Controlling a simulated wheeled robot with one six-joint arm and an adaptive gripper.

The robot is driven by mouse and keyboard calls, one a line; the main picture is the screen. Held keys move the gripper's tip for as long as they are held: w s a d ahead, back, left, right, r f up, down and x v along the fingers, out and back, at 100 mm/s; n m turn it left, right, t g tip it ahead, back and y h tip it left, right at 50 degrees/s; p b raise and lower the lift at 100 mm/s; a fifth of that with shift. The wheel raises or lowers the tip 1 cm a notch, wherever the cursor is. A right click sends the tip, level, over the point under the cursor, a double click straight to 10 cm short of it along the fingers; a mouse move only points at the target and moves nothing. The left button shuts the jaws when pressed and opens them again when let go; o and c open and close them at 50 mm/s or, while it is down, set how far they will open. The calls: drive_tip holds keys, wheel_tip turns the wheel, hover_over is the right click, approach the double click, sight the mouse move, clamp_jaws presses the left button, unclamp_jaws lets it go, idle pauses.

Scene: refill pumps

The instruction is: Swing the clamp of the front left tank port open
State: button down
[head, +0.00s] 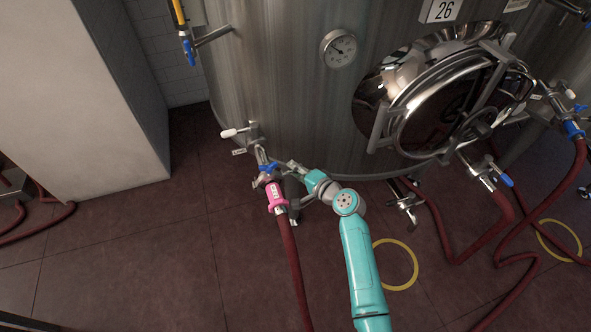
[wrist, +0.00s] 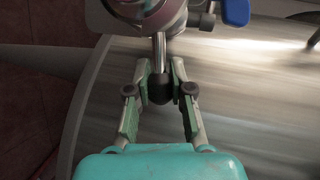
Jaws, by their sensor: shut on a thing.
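The front left tank port (head: 262,160) sticks out low on the left of the steel tank, with a blue part and a red hose (head: 291,260) with a pink sleeve below it. In the wrist view the metal clamp (wrist: 140,12) shows at the top, cut off by the frame, with a rod ending in a black knob (wrist: 159,90). My gripper (head: 293,170) reaches the port from the right. In the wrist view its green-padded fingers (wrist: 160,78) are shut on the black knob. Whether the clamp is swung at all, I cannot tell.
The steel tank (head: 285,90) fills the back, with a gauge (head: 339,48) and a round manway door (head: 440,105) at right. Other red hoses (head: 515,215) and yellow rings (head: 396,285) lie on the floor. A pale block (head: 75,100) stands left; the floor between is clear.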

sight(271, 163)
drive_tip(key=shift+a+r+n+h, duration=0.25)
drive_tip(key=shift+r+n+h, duration=0.25)
drive_tip(key=shift+r, duration=0.5)
drive_tip(key=r+n, duration=0.1)
drive_tip(key=a+r+n+h, duration=0.1)
drive_tip(key=r, duration=0.1)
drive_tip(key=s+a+r+n+h, duration=0.1)
drive_tip(key=shift+a+r, duration=0.25)
drive_tip(key=a+r+n+h, duration=0.1)
drive_tip(key=a, duration=0.1)
drive_tip(key=s+a+r+n+h, duration=0.1)
drive_tip(key=a+r, duration=0.1)
drive_tip(key=shift+r+n, duration=0.2)
drive_tip(key=shift+n, duration=0.2)
drive_tip(key=s+a+n+t+h, duration=0.3)
drive_tip(key=a+n+h, duration=0.2)
drive_tip(key=a, duration=0.7)
drive_tip(key=shift+s+f+n+h, duration=0.15)
drive_tip(key=shift+s+n+h, duration=0.2)
drive_tip(key=shift+n, duration=0.75)
drive_tip(key=shift+a+h, duration=0.15)
drive_tip(key=shift+h, duration=0.1)
